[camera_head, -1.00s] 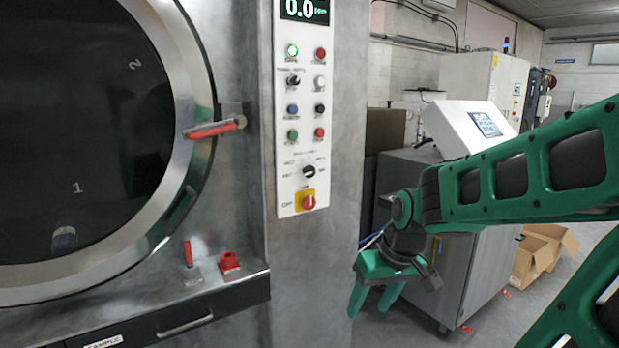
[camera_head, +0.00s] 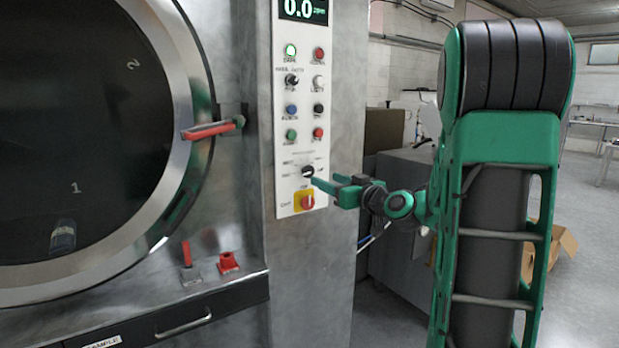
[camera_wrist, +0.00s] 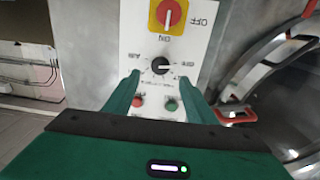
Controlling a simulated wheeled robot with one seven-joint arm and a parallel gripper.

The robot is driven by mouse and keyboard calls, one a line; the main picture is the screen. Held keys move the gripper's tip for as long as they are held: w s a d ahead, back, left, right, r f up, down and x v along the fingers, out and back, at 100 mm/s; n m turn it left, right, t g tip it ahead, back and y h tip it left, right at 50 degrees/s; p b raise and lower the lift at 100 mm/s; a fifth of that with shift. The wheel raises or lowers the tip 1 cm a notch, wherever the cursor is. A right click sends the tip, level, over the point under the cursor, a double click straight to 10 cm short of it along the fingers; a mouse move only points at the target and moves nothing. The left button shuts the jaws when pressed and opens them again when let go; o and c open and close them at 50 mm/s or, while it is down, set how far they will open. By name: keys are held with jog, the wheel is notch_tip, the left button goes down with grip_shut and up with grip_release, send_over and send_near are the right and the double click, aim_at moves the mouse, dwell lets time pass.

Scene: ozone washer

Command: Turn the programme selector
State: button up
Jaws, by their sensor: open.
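The programme selector (camera_head: 307,171) is a small black round knob on the white control panel, above the red-and-yellow main switch (camera_head: 306,202). In the wrist view the selector (camera_wrist: 160,66) shows upside down, with a white pointer mark and lettering around it. My gripper (camera_head: 325,183) is at the panel's right edge, its green fingers pointing left at the selector. In the wrist view its two fingers (camera_wrist: 160,78) are spread to the left and right of the selector, with nothing between them gripped. Whether a fingertip touches the knob I cannot tell.
Buttons and another black knob (camera_head: 291,80) sit higher on the panel, below a display (camera_head: 303,9). The red door handle (camera_head: 209,130) juts out to the left. A ledge below carries a red lever (camera_head: 187,254) and a red fitting (camera_head: 228,262). A grey cabinet stands behind my arm.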

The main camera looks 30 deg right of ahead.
aim_at(310, 173)
jog(key=w, duration=0.9)
jog(key=shift+a, duration=0.2)
jog(key=c, duration=1)
